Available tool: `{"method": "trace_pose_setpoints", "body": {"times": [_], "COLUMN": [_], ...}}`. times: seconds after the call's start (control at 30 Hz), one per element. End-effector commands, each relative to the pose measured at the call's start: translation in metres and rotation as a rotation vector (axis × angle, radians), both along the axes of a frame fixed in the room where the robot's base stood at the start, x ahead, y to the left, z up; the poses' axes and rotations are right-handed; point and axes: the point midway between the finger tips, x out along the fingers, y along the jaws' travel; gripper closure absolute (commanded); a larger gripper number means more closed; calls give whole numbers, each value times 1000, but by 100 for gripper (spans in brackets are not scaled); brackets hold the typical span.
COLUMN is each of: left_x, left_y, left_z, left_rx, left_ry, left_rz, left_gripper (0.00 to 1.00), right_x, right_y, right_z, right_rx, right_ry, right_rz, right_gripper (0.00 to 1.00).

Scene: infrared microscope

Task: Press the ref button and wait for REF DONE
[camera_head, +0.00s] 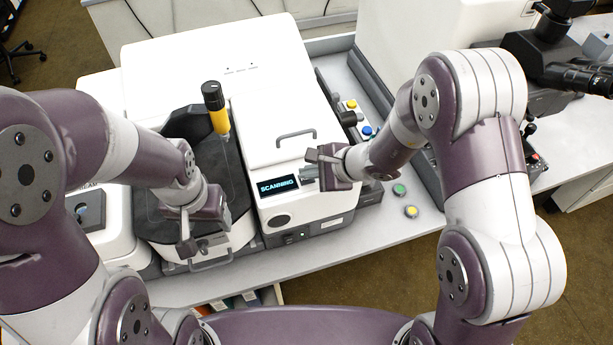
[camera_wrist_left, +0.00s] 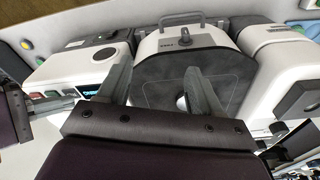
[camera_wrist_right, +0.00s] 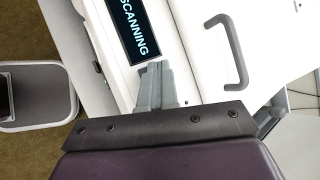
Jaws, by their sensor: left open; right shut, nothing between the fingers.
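The display (camera_head: 278,186) on the front of the white instrument (camera_head: 275,130) is lit and reads SCANNING. The same display (camera_wrist_right: 134,28) shows close up in the right wrist view. My right gripper (camera_head: 314,166) is at the instrument's front, just right of the display. Its fingers (camera_wrist_right: 156,78) are together and empty, with tips against or just over the white panel. I cannot tell whether they touch. No ref button is seen clearly; the fingers cover that area. My left gripper (camera_head: 192,240) is open and empty, above the front of the dark-topped unit (camera_wrist_left: 190,85).
A grey handle (camera_head: 296,138) stands on the instrument's lid. A yellow-and-black tool (camera_head: 216,108) rises upright left of it. Green (camera_head: 399,189) and yellow (camera_head: 411,211) round pieces lie on the bench at right. A microscope (camera_head: 560,60) stands at far right.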

Motion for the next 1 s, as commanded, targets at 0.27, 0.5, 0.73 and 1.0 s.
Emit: {"method": "trace_pose_setpoints", "body": {"times": [0.27, 0.5, 0.73, 1.0], "left_x": [0, 0, 0, 0], "left_y": [0, 0, 0, 0], "left_z": [-3, -2, 4, 5], "left_rx": [0, 0, 0, 0], "left_ry": [0, 0, 0, 0], "left_rz": [0, 0, 0, 0], "left_gripper": [35, 35, 35, 35], "right_x": [0, 0, 0, 0], "right_y": [0, 0, 0, 0], "right_z": [-2, -2, 9, 14], "right_rx": [-1, -1, -1, -1], "right_ry": [1, 1, 0, 1], "right_rz": [0, 0, -1, 0], "right_gripper": [100, 100, 100, 100]}}
